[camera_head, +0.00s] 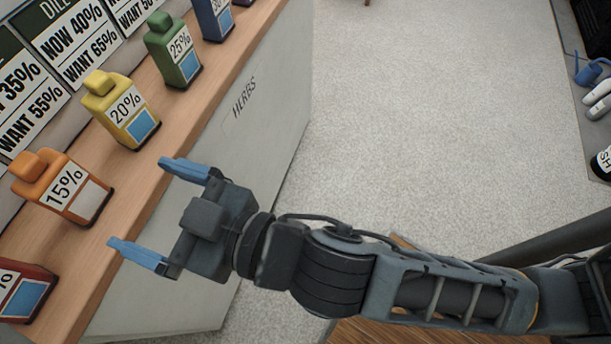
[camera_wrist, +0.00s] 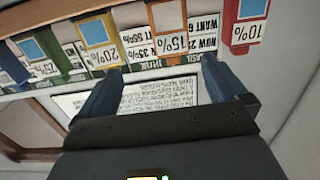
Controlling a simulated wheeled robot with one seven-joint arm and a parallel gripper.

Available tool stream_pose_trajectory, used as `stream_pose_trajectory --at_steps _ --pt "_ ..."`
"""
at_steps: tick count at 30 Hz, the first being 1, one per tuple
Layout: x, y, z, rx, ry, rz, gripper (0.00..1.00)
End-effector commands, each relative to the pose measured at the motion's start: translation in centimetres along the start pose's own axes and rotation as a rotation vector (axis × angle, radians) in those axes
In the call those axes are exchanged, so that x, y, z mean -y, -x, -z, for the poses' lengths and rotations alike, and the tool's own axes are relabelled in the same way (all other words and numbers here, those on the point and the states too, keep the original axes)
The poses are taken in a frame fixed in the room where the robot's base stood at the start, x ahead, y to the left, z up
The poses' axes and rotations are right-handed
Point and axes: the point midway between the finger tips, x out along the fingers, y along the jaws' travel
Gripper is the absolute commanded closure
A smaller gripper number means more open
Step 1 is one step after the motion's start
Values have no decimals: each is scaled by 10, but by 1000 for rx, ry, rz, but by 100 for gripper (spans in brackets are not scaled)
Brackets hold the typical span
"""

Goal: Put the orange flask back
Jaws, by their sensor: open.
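The orange flask (camera_head: 66,187), labelled 15%, stands upright on the wooden counter (camera_head: 176,100) between the yellow and red flasks. It also shows in the wrist view (camera_wrist: 168,38), near the top and between my finger directions. My gripper (camera_head: 150,212) is open and empty, with its blue fingers spread toward the counter. It is to the right of the orange flask in the head view and apart from it. In the wrist view my gripper (camera_wrist: 158,85) has both fingers in sight with nothing between them.
A yellow flask (camera_head: 121,108), a green flask (camera_head: 173,50) and a blue flask (camera_head: 213,16) stand along the counter. A red flask (camera_head: 22,290) is at the lower left. Signs (camera_head: 70,40) stand behind them. Carpet floor (camera_head: 430,110) is clear; a dark shelf (camera_head: 580,70) with bottles is at right.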

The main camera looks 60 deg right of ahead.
Motion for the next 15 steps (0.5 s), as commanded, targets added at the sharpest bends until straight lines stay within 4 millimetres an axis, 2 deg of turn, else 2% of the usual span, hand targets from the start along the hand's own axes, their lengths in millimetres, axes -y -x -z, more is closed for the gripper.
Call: stream_pose_trajectory --at_steps 1,6,15 --pt "-9 14 -12 25 1 -8 1" --pt "-32 57 -37 76 -2 -23 1" --pt "-64 139 -60 146 -22 -83 1"
